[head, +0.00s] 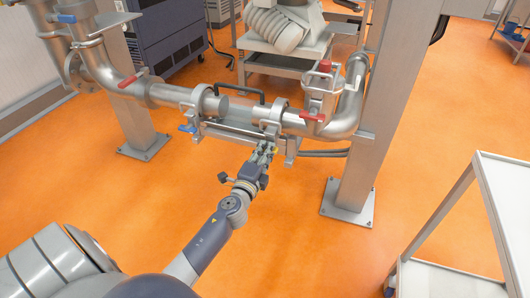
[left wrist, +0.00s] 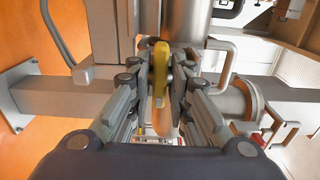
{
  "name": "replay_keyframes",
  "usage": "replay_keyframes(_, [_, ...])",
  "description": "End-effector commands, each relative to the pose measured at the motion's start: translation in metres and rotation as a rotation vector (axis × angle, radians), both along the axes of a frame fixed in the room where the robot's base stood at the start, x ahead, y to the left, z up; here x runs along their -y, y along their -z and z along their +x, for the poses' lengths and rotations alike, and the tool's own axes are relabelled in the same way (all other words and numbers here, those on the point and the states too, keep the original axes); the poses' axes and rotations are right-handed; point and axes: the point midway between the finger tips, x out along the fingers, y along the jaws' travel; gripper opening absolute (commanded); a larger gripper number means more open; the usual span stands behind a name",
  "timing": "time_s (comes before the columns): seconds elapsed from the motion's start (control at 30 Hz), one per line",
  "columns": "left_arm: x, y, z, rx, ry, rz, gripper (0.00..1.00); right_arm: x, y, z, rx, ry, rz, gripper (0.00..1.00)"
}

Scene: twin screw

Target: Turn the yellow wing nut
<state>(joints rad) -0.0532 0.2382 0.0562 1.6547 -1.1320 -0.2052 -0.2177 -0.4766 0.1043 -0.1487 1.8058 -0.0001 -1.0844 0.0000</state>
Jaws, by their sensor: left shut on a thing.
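The yellow wing nut (left wrist: 161,62) stands upright between my left gripper's fingers in the left wrist view, edge-on to the camera. In the head view only a small yellow bit of it shows (head: 275,150), beside the fingertips and below the steel pipe. My left gripper (head: 267,149) reaches up to the pipe's clamp from below. In the left wrist view its two fingers (left wrist: 160,82) are closed on the wing nut from both sides. The fingers hide part of the nut and its screw. My right gripper is not in view.
A steel pipe (head: 243,112) with a black handle (head: 240,91) runs across above my gripper. Red valve levers (head: 313,117) and a blue lever (head: 187,129) stick out along the piping. A metal post (head: 360,170) stands right. A white cart (head: 490,200) stands front right. Orange floor (head: 280,240) is clear.

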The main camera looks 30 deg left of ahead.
Motion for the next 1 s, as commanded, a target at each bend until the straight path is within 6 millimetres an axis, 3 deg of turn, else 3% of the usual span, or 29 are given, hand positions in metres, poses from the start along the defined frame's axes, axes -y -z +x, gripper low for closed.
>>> replay_keyframes(0.23, [0.001, 0.001, 0.000, -0.002, 0.002, 0.001, 0.00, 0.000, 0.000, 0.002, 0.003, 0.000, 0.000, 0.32])
replay_keyframes(0.27, [0.001, 0.001, 0.000, -0.002, 0.002, 0.001, 0.21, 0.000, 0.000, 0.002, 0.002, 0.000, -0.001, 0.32])
replay_keyframes(0.3, [0.001, 0.001, 0.000, -0.002, 0.002, 0.001, 0.30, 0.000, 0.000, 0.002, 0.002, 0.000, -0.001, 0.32])
replay_keyframes(0.33, [0.001, 0.001, 0.000, -0.002, 0.001, 0.001, 0.32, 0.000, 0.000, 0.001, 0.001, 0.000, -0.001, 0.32])
replay_keyframes(0.73, [0.001, 0.001, -0.004, -0.002, 0.000, 0.000, 0.32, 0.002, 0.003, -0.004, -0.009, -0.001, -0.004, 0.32])
replay_keyframes(1.0, [0.011, 0.003, -0.043, -0.004, 0.000, -0.004, 0.32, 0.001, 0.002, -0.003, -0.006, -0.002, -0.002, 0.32])
